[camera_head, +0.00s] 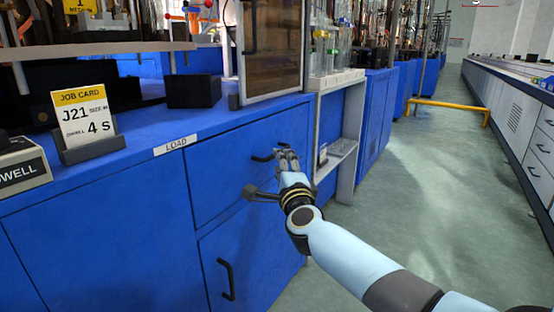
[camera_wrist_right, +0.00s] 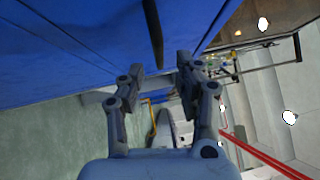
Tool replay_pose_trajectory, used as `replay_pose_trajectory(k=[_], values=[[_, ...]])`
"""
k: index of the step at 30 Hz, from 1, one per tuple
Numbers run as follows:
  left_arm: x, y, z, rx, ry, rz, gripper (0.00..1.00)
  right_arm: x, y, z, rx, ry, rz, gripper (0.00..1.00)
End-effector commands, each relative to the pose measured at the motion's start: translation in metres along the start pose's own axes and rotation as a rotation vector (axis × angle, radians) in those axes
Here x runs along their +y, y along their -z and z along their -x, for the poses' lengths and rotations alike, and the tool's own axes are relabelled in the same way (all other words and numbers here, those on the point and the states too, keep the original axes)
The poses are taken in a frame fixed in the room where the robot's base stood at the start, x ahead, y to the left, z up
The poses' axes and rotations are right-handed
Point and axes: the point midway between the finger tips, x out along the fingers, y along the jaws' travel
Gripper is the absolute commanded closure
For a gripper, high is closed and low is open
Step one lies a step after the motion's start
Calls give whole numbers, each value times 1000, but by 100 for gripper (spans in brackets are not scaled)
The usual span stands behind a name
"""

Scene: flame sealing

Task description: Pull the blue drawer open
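The blue drawer (camera_head: 225,165) is the upper front of the blue cabinet, below the LOAD label. Its front looks flush with the cabinet. Its dark bar handle (camera_head: 261,158) is partly hidden by my right gripper. My right gripper (camera_head: 268,173) is in front of the drawer, with its fingers spread to either side of the handle's level. In the right wrist view the gripper (camera_wrist_right: 160,70) is open and empty. The dark handle (camera_wrist_right: 153,35) lies ahead, in line with the gap between the fingers, and seems just beyond the tips. My left gripper is not in view.
A lower blue door (camera_head: 255,250) with a black handle (camera_head: 226,279) is beneath the drawer. A job card (camera_head: 83,118) and a black box (camera_head: 193,91) stand on the countertop. A grey-framed shelf (camera_head: 340,152) is right of the drawer.

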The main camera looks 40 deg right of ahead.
Motion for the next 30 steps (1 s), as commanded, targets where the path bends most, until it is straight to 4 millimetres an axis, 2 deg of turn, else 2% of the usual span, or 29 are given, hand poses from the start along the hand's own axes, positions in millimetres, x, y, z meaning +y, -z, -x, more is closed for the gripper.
replay_pose_trajectory(k=[3,9,20,28,30], values=[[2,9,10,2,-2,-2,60,3,0,-24,0,-1,3,66],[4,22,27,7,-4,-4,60,3,0,-49,-1,-2,5,66],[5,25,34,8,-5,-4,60,1,0,-55,-1,-2,5,66],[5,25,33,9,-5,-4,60,2,0,-55,-1,-3,5,100],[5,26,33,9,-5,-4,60,2,0,-55,-1,-3,5,100]])
